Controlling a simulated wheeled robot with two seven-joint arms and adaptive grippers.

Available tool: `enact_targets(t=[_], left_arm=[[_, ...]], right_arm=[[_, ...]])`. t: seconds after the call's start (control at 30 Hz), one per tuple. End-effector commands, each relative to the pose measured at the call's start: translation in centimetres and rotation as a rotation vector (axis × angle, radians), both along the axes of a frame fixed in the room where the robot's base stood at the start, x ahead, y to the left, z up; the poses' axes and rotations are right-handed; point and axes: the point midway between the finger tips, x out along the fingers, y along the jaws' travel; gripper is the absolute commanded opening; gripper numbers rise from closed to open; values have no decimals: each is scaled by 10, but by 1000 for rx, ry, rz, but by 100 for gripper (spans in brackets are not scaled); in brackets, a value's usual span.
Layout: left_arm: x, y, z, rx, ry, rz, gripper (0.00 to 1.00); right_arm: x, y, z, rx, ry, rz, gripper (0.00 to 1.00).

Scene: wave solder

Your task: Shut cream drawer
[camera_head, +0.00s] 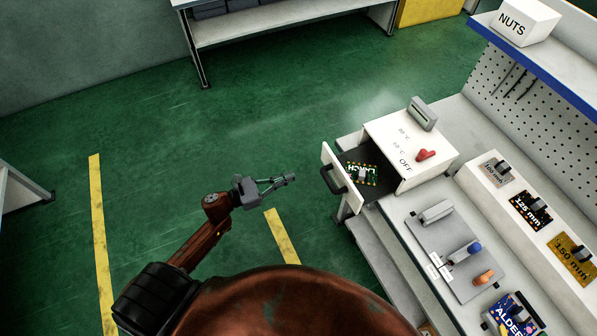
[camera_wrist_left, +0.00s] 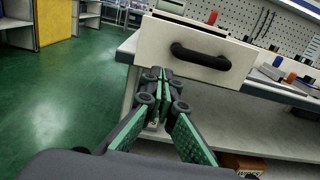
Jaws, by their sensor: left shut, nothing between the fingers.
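The cream drawer (camera_head: 333,170) is pulled open from a cream box (camera_head: 410,147) on the workbench. My right gripper is not in view.
On the workbench stand a grey mat (camera_head: 455,255) with tools and a row of labelled holders (camera_head: 535,210). A red knob (camera_head: 426,155) sits on the box top. A white NUTS box (camera_head: 525,22) is on the shelf. The green floor left of the drawer is clear.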

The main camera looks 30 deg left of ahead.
Motion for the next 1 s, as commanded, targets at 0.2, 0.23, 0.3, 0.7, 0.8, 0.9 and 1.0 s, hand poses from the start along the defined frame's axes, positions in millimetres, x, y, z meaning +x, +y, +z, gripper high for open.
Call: enact_targets(t=[0.2,0.23,0.3,0.7,0.8,0.9,1.0], left_arm=[[34,-26,2,-4,0,-1,0],[39,-30,2,-4,-1,1,0],[51,-39,1,-4,1,0,0],[96,-74,0,-6,4,3,0],[100,-77,-1,-5,4,3,0],[101,-78,-1,-5,4,4,0],[101,-78,-1,-6,4,4,0]], right_arm=[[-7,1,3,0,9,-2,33],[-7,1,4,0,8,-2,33],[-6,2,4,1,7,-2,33],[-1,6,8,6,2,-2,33],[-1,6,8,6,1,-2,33],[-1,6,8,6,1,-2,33],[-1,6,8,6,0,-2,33]])
